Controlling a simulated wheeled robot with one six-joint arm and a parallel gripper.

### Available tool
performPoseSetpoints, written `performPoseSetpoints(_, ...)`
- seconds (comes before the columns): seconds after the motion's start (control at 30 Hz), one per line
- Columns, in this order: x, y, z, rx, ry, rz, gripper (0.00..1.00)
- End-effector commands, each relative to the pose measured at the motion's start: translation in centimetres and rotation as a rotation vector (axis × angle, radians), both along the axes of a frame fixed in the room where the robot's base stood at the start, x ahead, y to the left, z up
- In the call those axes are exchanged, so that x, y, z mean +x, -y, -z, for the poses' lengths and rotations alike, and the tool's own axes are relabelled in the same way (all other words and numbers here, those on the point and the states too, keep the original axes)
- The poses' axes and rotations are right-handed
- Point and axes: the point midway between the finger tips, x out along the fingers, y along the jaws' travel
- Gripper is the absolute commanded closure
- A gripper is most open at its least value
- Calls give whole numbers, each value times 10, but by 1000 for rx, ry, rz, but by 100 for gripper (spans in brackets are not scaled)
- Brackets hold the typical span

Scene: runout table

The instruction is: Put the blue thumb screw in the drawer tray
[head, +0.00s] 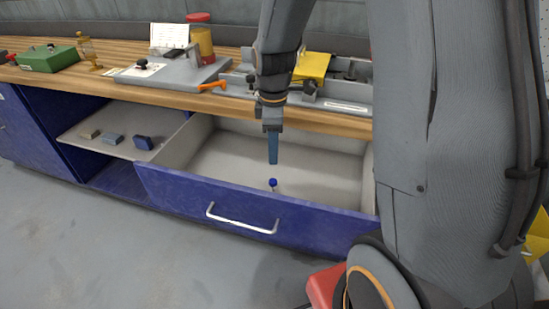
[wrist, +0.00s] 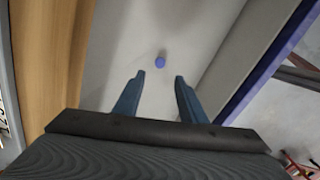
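The blue thumb screw (head: 273,183) shows a round blue head with a short stem below it, upright, just behind the front panel's top edge in the head view. In the wrist view its blue head (wrist: 160,62) is seen against the pale floor of the drawer tray (wrist: 125,35), beyond my fingertips. The drawer tray (head: 225,150) is pulled open below the bench. My gripper (head: 273,160) points down over the tray, above the screw and apart from it. In the wrist view my gripper (wrist: 160,76) has its two fingers spread with nothing between them.
The blue drawer front with its handle (head: 242,224) stands at the near side. A shelf (head: 105,142) left of the drawer holds several small blocks. The wooden bench top (head: 115,83) above carries a green box (head: 47,59), a grey plate (head: 172,72) and an orange-handled tool (head: 211,85).

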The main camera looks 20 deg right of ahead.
Motion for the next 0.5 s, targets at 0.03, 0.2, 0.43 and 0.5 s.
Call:
performPoseSetpoints(0.03, -2, 0, -3, 0, 1, 12, 63)
performPoseSetpoints(0.2, -28, -2, -15, 1, 6, 217, 63)
performPoseSetpoints(0.43, -96, -5, -34, 8, 16, 747, 63)
performPoseSetpoints(0.5, -115, -6, -36, 11, 18, 890, 63)
